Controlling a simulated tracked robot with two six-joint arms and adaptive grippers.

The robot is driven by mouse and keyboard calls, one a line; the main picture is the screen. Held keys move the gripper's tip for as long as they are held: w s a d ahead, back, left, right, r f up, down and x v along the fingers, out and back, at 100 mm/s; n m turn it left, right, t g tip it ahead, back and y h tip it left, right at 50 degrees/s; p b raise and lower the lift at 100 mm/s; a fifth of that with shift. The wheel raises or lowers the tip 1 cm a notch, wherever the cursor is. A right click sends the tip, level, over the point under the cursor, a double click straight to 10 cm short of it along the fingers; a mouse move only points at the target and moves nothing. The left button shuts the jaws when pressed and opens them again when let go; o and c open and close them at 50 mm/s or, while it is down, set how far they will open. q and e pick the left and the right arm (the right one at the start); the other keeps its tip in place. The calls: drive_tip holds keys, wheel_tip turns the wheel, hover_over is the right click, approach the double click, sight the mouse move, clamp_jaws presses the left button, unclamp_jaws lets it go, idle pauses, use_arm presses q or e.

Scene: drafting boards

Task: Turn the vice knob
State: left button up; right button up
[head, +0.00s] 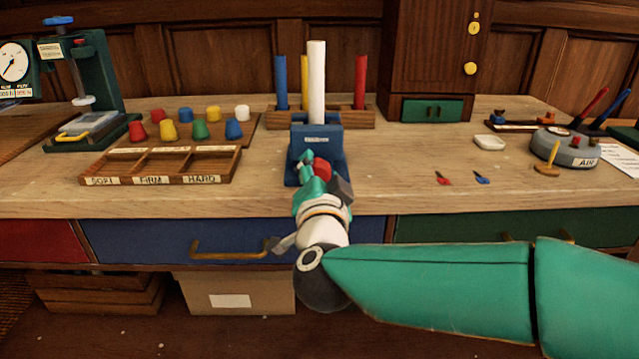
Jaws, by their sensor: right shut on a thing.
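The blue vice (318,139) stands upright on the workbench in the middle of the head view, with a small pale label on its front. Its red knob (322,168) faces me, low on the front, and is partly hidden by my gripper. My right gripper (314,172) reaches in from the right and is shut on the red knob. The wrist and fingers hide the vice's lower front. A white rod (317,80) stands upright just behind or in the vice; I cannot tell which. My left gripper is not in view.
A wooden sorting tray (162,181) with labelled compartments lies left of the vice, with several coloured caps behind it. A wooden rack (350,117) with coloured rods stands behind. A grey round AIR stand (565,147) is at right.

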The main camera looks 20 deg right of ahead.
drive_tip(key=m+b, duration=0.2)
drive_tip(key=m, duration=0.1)
drive_tip(key=f+m+b, duration=0.1)
drive_tip(key=m+b, duration=0.2)
drive_tip(key=m, duration=0.1)
drive_tip(key=shift+f, duration=0.1)
drive_tip(key=m+b, duration=0.2)
drive_tip(key=m, duration=0.2)
drive_tip(key=shift+f+b, duration=0.15)
drive_tip(key=shift+b, duration=0.25)
drive_tip(key=m+b, duration=0.3)
drive_tip(key=m, duration=0.1)
drive_tip(key=m+b, duration=0.3)
drive_tip(key=m, duration=0.2)
drive_tip(key=shift+f, duration=0.1)
drive_tip(key=m+b, duration=0.2)
drive_tip(key=m, duration=0.1)
drive_tip(key=shift+a+m+b, duration=0.15)
drive_tip(key=shift+m+b, duration=0.15)
drive_tip(key=shift+b, duration=0.05)
drive_tip(key=m+b, duration=0.1)
drive_tip(key=m, duration=0.1)
drive_tip(key=shift+m, duration=0.3)
drive_tip(key=shift+a+m, duration=0.1)
drive_tip(key=shift+m, duration=1.2)
